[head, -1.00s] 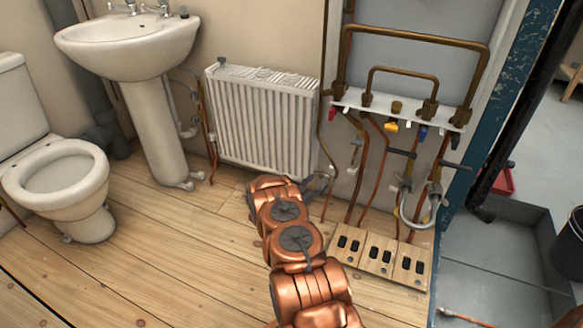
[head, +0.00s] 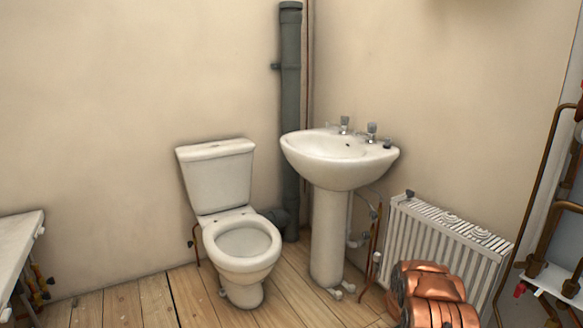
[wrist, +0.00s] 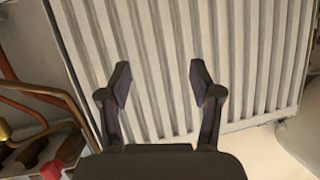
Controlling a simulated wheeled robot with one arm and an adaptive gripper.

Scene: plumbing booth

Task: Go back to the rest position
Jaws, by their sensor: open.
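My gripper (wrist: 160,85) is open and empty in the wrist view, its two dark fingers spread apart in front of the white radiator (wrist: 150,60). I cannot tell how far the fingers are from the radiator. In the head view my copper-coloured arm (head: 432,295) shows at the lower right, in front of the radiator (head: 440,245). The gripper itself does not show in the head view.
A toilet (head: 240,245) and a pedestal basin (head: 338,160) stand left of the radiator. Copper pipes (head: 545,200) and valves are at the right edge. A white bench (head: 18,245) is at the far left. Bare floorboards (head: 130,305) lie in front.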

